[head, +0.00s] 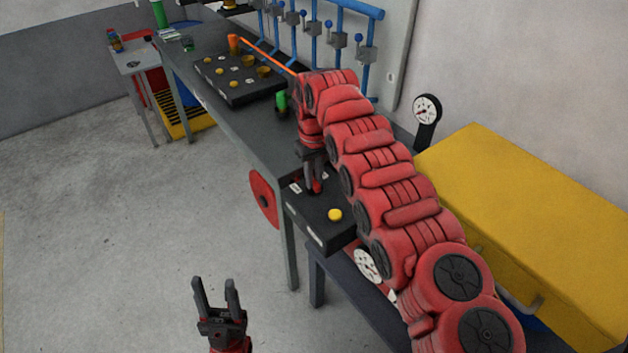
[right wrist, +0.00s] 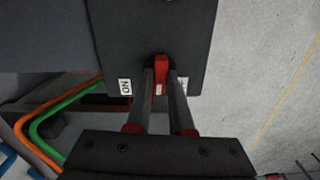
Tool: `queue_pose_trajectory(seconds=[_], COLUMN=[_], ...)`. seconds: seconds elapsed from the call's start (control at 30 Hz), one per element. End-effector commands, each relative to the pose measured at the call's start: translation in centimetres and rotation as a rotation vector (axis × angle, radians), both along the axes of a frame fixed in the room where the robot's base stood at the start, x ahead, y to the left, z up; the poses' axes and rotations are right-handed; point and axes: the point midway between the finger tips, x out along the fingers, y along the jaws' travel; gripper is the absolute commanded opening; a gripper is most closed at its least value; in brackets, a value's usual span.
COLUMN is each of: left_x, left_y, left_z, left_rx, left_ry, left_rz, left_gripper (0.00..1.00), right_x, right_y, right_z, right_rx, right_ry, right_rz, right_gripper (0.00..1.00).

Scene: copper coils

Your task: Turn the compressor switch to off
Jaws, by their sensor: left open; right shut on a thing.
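The black compressor switch box (head: 318,222) sits at the front edge of the bench and has a yellow button (head: 335,215) on top. Its red switch handle (right wrist: 160,76) stands between the fingers of my right gripper (right wrist: 162,78), which is shut on it. A white ON label (right wrist: 125,87) lies left of the handle; a second label, right of it, is partly covered by a finger. In the head view my right gripper (head: 314,187) points down at the box. My left gripper (head: 214,283) is open and empty above the floor.
A black panel (head: 240,84) with several yellow buttons lies farther along the grey bench (head: 200,98). A yellow case (head: 530,210) and a gauge (head: 427,109) are at right. A red disc (head: 264,197) hangs at the bench's side. The floor at left is clear.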

Motion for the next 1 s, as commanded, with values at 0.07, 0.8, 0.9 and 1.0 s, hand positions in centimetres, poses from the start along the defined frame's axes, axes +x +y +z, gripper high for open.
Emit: queue_pose_trajectory(seconds=[0.07,0.8,0.9,1.0], left_x=[0.0,0.0,-0.01,0.0], left_y=[0.0,0.0,0.0,0.0], left_z=[-0.16,0.0,0.02,0.03], left_rx=[0.0,0.0,0.0,0.0], left_ry=[0.0,0.0,0.0,0.0], left_rz=[0.0,0.0,0.0,0.0], left_gripper=[0.5,0.5,0.5,0.5], right_x=[0.12,0.14,0.16,0.16], right_y=[0.02,0.01,0.01,0.02], right_z=[0.09,0.2,0.2,0.21], right_rx=[0.001,0.001,0.001,0.0], right_ry=[-0.004,-0.006,-0.006,-0.006], right_rz=[0.069,0.685,0.732,0.766], right_gripper=[0.0,0.0,0.0,0.0])
